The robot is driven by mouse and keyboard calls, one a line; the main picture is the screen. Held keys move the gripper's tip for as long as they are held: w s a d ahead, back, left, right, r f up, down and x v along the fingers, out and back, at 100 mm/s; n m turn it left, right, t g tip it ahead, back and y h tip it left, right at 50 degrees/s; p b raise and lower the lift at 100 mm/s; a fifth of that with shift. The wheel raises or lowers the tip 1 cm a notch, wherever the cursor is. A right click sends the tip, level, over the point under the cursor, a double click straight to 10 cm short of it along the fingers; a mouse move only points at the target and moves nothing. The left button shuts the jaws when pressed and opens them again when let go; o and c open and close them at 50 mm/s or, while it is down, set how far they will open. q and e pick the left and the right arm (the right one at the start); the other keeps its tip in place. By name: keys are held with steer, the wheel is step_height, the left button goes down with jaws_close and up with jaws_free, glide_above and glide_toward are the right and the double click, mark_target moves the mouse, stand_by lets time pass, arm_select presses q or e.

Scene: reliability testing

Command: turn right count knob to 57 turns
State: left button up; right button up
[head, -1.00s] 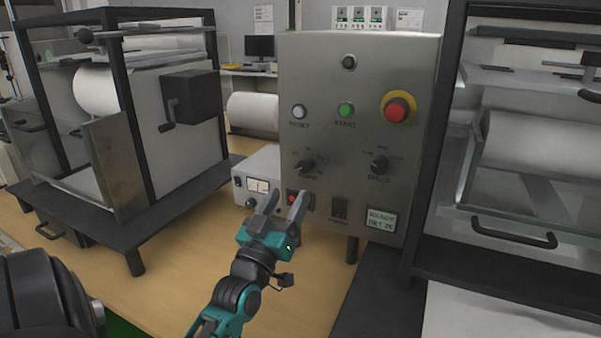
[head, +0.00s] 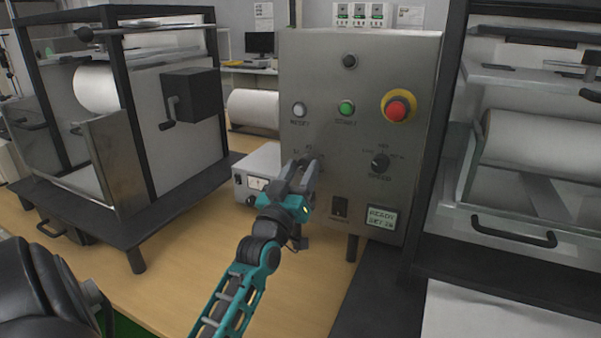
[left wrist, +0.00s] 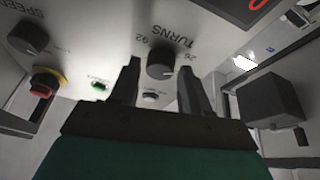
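A grey control panel (head: 330,100) stands upright on the bench. Its dark TURNS knob (left wrist: 160,58) shows in the left wrist view; in the head view it is mostly hidden behind my gripper. My left gripper (head: 302,168) is open at the panel's lower left. In the left wrist view its fingers (left wrist: 158,68) stand on either side of the TURNS knob, with gaps showing. I cannot tell how far the tips reach over it. The SPEED knob (head: 380,164) is to the right. A small display (head: 381,217) seems to read READY, SET 26. My right gripper is out of view.
A red emergency button (head: 397,110), a green button (head: 346,108) and a white button (head: 300,110) sit above the knobs. A black rocker switch (head: 340,207) is below. A low grey box (head: 262,163) stands left of the panel. Roller machines flank both sides.

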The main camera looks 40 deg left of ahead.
arm_select(q)
steer(key=c, duration=0.7)
steer(key=shift+c, duration=0.2)
steer(key=shift+m, duration=0.4)
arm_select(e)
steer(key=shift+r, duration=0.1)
